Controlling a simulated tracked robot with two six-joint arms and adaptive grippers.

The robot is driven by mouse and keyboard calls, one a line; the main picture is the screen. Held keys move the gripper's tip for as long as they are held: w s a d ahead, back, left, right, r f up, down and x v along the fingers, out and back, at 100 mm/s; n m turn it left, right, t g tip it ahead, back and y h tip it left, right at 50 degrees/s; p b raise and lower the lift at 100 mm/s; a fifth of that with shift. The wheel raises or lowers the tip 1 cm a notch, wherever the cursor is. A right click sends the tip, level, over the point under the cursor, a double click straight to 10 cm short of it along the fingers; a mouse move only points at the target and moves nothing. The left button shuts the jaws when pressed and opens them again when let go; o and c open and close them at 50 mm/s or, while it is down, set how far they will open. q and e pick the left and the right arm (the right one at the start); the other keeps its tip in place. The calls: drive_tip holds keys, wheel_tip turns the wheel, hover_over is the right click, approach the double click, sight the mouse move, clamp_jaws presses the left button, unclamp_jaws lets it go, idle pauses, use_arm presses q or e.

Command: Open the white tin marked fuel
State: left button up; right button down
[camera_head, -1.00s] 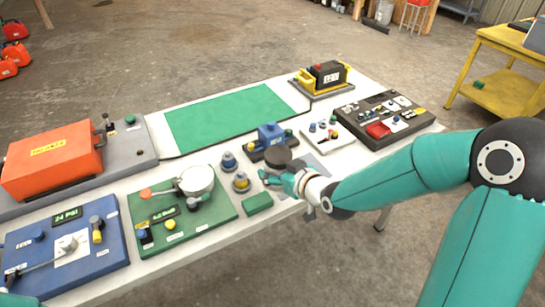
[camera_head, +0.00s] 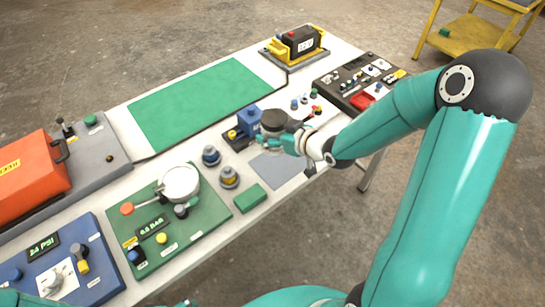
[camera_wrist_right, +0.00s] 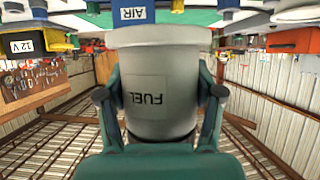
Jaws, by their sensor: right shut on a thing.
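The tin marked FUEL fills the middle of the right wrist view (camera_wrist_right: 160,105), pale grey-white, with the gripper's fingers on both sides of its body. In the head view the tin (camera_head: 273,119) shows a dark round top. My right gripper (camera_head: 292,140) is shut on it, beside the small blue block marked AIR (camera_head: 249,119), over the table's right part. The tin seems raised; its base is hidden in the head view.
A grey pad (camera_head: 278,168) lies bare in front of the tin. Two round knobs (camera_head: 211,155) and a green block (camera_head: 249,198) stand nearby. A green panel with a white pot (camera_head: 181,182) is to the left. A green mat (camera_head: 205,103) lies clear behind.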

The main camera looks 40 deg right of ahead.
wheel_tip(320, 180, down, 10)
drive_tip(key=shift+f, duration=0.25)
idle(0.4)
drive_tip(key=shift+f, duration=0.15)
drive_tip(key=shift+c, duration=0.9)
unclamp_jaws()
